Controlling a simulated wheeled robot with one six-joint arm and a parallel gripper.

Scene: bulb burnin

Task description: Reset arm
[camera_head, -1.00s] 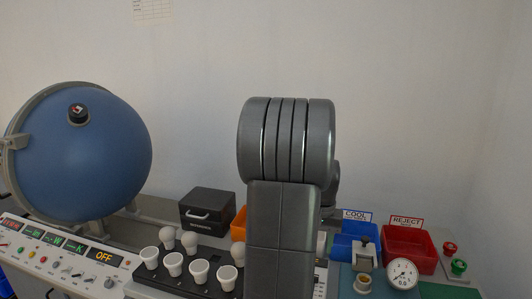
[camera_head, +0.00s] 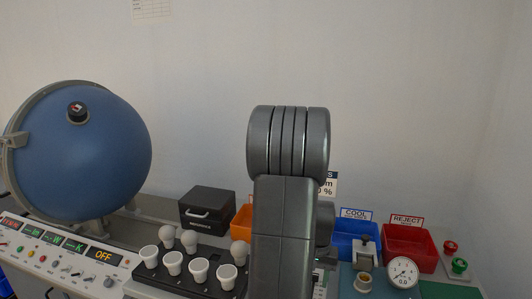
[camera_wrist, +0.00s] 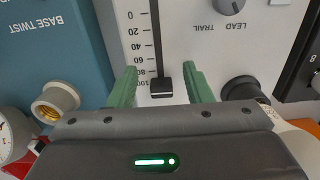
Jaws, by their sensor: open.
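My arm stands upright in the middle of the head view, with its grey links in front of part of the bench. My gripper (camera_wrist: 160,88) shows in the wrist view with two green fingers apart. Between the fingers is a black slider knob (camera_wrist: 161,88) on a white panel with a 0 to 100 scale. The knob sits near the 100 end. I cannot tell whether the fingers touch the panel. The gripper is hidden in the head view.
A blue sphere (camera_head: 85,150) stands at the left. White bulbs (camera_head: 198,270) stand in a black rack. A black box (camera_head: 207,208), blue COOL bin (camera_head: 345,245), red REJECT bin (camera_head: 405,255) and dial gauge (camera_head: 402,273) line the bench.

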